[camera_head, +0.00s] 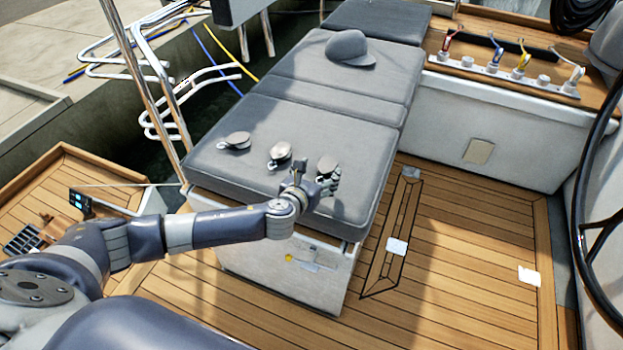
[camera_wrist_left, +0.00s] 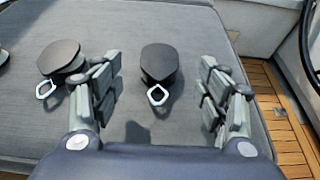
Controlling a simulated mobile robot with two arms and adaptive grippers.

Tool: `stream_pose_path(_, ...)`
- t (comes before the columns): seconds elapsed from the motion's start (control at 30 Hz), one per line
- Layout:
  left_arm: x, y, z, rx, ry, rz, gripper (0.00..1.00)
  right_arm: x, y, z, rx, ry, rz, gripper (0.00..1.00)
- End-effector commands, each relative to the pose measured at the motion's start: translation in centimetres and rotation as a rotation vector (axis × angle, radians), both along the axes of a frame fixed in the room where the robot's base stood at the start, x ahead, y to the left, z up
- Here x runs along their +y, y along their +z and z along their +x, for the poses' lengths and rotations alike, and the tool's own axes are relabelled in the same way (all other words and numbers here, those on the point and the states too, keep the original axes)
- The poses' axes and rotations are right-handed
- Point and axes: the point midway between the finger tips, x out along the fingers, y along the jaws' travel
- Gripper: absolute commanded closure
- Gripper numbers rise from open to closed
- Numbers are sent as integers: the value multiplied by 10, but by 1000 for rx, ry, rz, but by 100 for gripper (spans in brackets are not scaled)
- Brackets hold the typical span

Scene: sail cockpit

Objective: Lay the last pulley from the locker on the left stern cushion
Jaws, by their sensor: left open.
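Three dark grey pulleys with metal eyes lie in a row on the grey stern cushion (camera_head: 225,170): a left pulley (camera_head: 236,140), a middle pulley (camera_head: 279,154) and a right pulley (camera_head: 327,164). My left gripper (camera_head: 318,181) is open and empty at the cushion's near right part, just in front of the right pulley. In the left wrist view the right pulley (camera_wrist_left: 160,62) lies ahead, between the lines of the spread fingers (camera_wrist_left: 160,88), flat on the cushion. The middle pulley (camera_wrist_left: 60,57) is left of the fingers there. My right gripper is out of view.
A grey cap (camera_head: 348,48) lies farther back on the cushions. White cards (camera_head: 396,246) lie on the teak floor (camera_head: 450,260). A black steering wheel (camera_head: 585,170) stands at the right. A steel post (camera_head: 145,75) rises beside the cushion's left edge.

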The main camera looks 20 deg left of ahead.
Motion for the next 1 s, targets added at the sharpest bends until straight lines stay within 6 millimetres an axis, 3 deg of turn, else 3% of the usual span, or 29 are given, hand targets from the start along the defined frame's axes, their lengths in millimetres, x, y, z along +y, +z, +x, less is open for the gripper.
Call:
stream_pose_path(0.1,1,7,-19,2,-1,0,32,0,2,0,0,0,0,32)
stream_pose_path(0.33,2,17,-41,0,0,1,32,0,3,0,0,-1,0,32)
stream_pose_path(1.0,1,19,-47,1,3,-8,32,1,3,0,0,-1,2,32)
